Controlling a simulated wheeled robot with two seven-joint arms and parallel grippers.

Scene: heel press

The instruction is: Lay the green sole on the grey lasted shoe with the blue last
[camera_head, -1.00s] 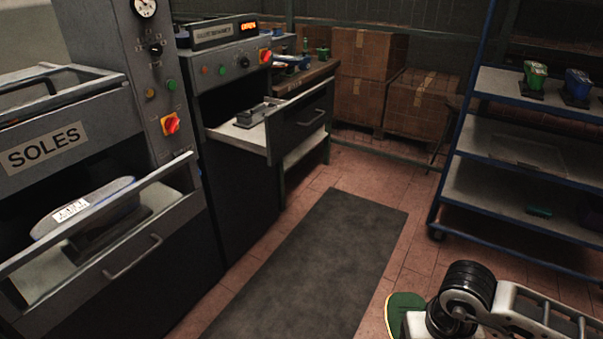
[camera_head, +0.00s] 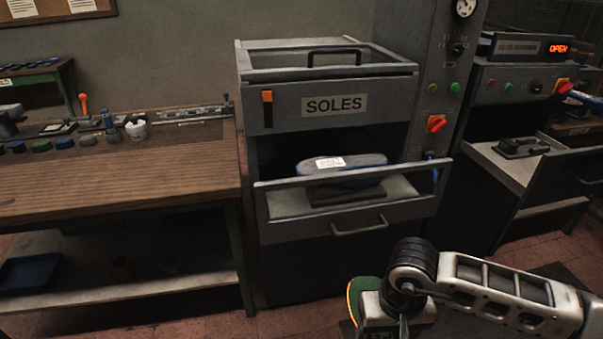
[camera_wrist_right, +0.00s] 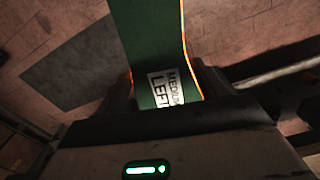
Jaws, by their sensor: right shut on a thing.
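The green sole (camera_head: 360,292) with an orange edge is held by my right gripper (camera_head: 377,308), low in front of the press in the head view. In the right wrist view the sole (camera_wrist_right: 152,42) stretches away from the gripper (camera_wrist_right: 168,92), with a white label reading "MEDIUM LEFT" at the held end. A grey shoe (camera_head: 345,171) with a white label and some blue along its underside lies on a dark stand (camera_head: 345,193) in the open drawer of the "SOLES" machine. The held sole is apart from it. My left gripper is not in view.
The drawer's front wall (camera_head: 350,206) stands out from the "SOLES" machine (camera_head: 330,78). A second machine (camera_head: 520,75) with an open drawer holding a dark stand (camera_head: 522,147) is at the right. A wooden bench (camera_head: 120,170) with tools is at the left.

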